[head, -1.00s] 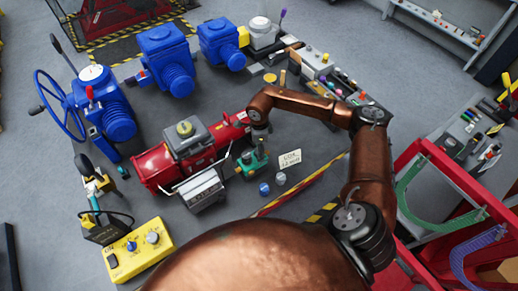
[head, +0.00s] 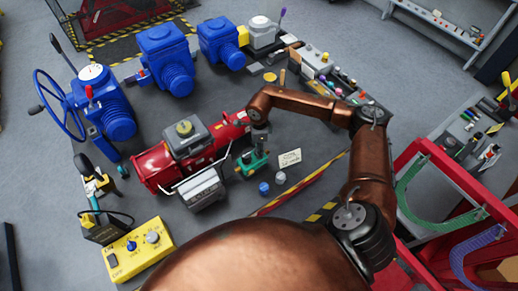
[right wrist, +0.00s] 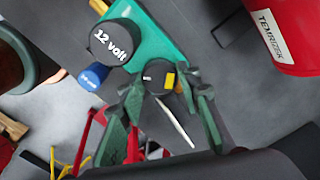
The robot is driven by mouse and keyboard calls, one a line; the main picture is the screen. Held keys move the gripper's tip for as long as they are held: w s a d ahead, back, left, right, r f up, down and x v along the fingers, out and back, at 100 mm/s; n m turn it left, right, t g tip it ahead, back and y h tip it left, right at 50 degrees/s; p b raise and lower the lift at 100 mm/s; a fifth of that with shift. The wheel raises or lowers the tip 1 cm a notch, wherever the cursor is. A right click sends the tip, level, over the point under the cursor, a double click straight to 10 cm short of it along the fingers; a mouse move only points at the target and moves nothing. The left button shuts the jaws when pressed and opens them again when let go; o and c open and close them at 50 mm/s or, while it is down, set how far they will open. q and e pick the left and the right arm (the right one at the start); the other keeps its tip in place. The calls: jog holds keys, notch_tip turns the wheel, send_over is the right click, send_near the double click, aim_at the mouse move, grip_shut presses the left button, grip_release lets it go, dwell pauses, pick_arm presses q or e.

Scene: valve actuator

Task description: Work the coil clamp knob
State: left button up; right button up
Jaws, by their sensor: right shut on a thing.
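In the right wrist view a dark round knob (right wrist: 156,74) with a yellow mark sits at the end of a green body (right wrist: 158,32). My right gripper (right wrist: 171,86) has its dark green fingers on both sides of the knob and is shut on it. A black cap marked "12 volt" (right wrist: 112,45) stands beside it on the green body. In the head view the green unit (head: 252,164) is beside the red actuator (head: 155,168), below the end of my right arm. The gripper's fingers cannot be made out there. My left gripper is not in view.
A blue capped piece (head: 264,188) and a pale one (head: 280,178) stand near a white sign (head: 289,159). A yellow control box (head: 138,250) is at lower left. Blue valve actuators (head: 166,60) stand behind. A red frame (head: 420,160) is at right.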

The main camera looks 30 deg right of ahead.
jog(key=shift+m, duration=0.3)
jog(key=shift+f+m+b, duration=0.1)
jog(key=shift+m+b, duration=0.5)
jog(key=shift+m, duration=0.4)
jog(key=shift+m+b, duration=0.45)
jog(key=shift+m, duration=1.35)
jog(key=o, duration=1.2)
jog(key=shift+c, duration=0.2)
jog(key=shift+r, duration=0.25)
notch_tip(320, 180, up, 12)
jog(key=shift+f, duration=0.15)
